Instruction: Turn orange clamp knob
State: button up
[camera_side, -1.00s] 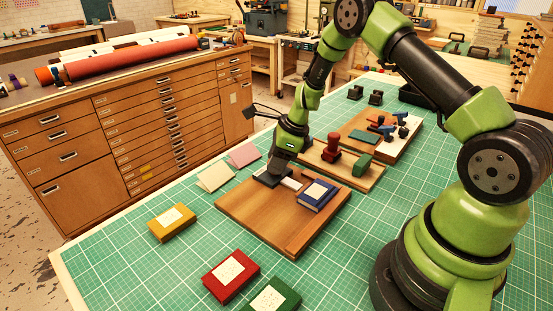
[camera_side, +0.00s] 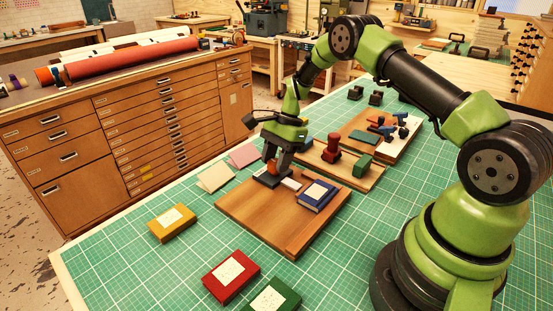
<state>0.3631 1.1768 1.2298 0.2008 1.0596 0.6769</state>
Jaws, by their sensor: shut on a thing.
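The orange clamp knob (camera_side: 272,167) shows as a small orange patch between the fingers of my gripper (camera_side: 273,165). My gripper points down and is shut on the knob. The knob sits over a dark base (camera_side: 267,180) near the back left edge of a brown wooden board (camera_side: 262,217). The fingers hide much of the knob, so how far it is turned cannot be told.
A blue book-like block (camera_side: 317,195) and a small pale block (camera_side: 291,184) lie close to the right. Behind stands a red piece (camera_side: 331,146) on another board. Yellow (camera_side: 171,222) and red (camera_side: 231,276) boxes lie in front on the green mat.

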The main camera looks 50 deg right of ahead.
aim_at(274, 161)
jog(key=n+g, duration=0.1)
jog(key=n, duration=0.2)
jog(key=n+g, duration=0.1)
jog(key=n, duration=0.3)
jog(key=shift+w+a+g+h, duration=0.1)
jog(key=shift+w+g+h, duration=0.05)
jog(key=shift+g+h, duration=0.2)
jog(key=n+g+h, duration=0.1)
jog(key=n, duration=0.2)
jog(key=shift+n, duration=0.4)
jog(key=shift+a+n+g+h, duration=0.1)
jog(key=shift+n+g+h, duration=0.4)
jog(key=shift+n, duration=1.2)
jog(key=o, duration=0.9)
notch_tip(274, 161, up, 10)
jog(key=shift+r, duration=0.1)
